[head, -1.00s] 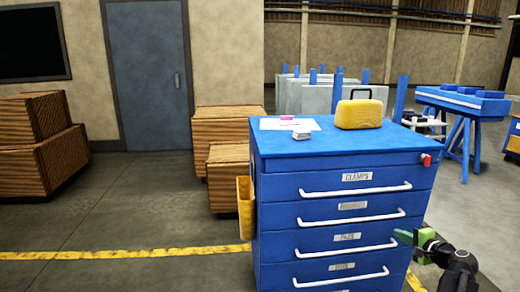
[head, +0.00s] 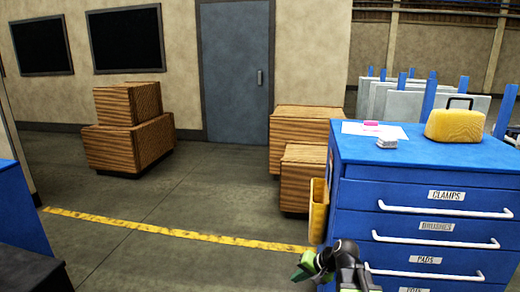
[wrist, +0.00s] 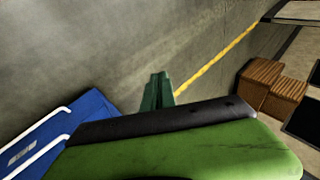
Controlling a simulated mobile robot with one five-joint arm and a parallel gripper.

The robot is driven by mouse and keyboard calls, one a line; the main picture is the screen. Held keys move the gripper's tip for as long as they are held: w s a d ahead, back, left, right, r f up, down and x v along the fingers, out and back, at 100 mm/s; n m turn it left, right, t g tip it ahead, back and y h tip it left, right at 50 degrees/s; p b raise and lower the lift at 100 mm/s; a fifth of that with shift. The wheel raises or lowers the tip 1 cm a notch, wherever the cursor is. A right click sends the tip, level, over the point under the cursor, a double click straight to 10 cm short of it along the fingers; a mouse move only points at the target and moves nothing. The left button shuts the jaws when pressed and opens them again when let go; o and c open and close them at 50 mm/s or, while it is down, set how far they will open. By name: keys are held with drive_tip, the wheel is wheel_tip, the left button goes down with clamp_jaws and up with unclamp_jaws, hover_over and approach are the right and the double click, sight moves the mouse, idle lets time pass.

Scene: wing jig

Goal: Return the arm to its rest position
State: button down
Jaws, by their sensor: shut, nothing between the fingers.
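My gripper (head: 302,268) shows at the bottom of the head view, green, with my black wrist beside it. It is in front of the lower left corner of the blue drawer cabinet (head: 350,200). In the wrist view the green fingertips (wrist: 157,92) are together with nothing between them, over bare floor. The cabinet's drawer front also shows at the lower left of the wrist view (wrist: 75,125). I cannot tell whether my arm touches the cabinet.
A yellow holder (head: 318,210) hangs on the cabinet's left side. A yellow case (head: 456,124) stands on top. Wooden crates (head: 302,185) stand behind it, and more (head: 130,140) stand at left. A blue and dark structure (head: 20,215) is at far left. The floor between is clear.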

drive_tip(key=s+a+f+n+g+h, duration=0.2)
drive_tip(key=s+a+f+n+g, duration=0.15)
drive_tip(key=s, duration=0.25)
drive_tip(key=s+d+f+h, duration=0.1)
drive_tip(key=s+d+h, duration=0.2)
drive_tip(key=s+d, duration=0.25)
wheel_tip(320, 180, up, 22)
drive_tip(key=d+g+p, duration=0.1)
drive_tip(key=p, duration=2.1)
drive_tip(key=shift+w+d+h, duration=0.15)
drive_tip(key=shift+d+h, duration=0.1)
drive_tip(key=shift+h, duration=0.15)
drive_tip(key=shift+r+n, duration=0.1)
drive_tip(key=shift+n, duration=0.15)
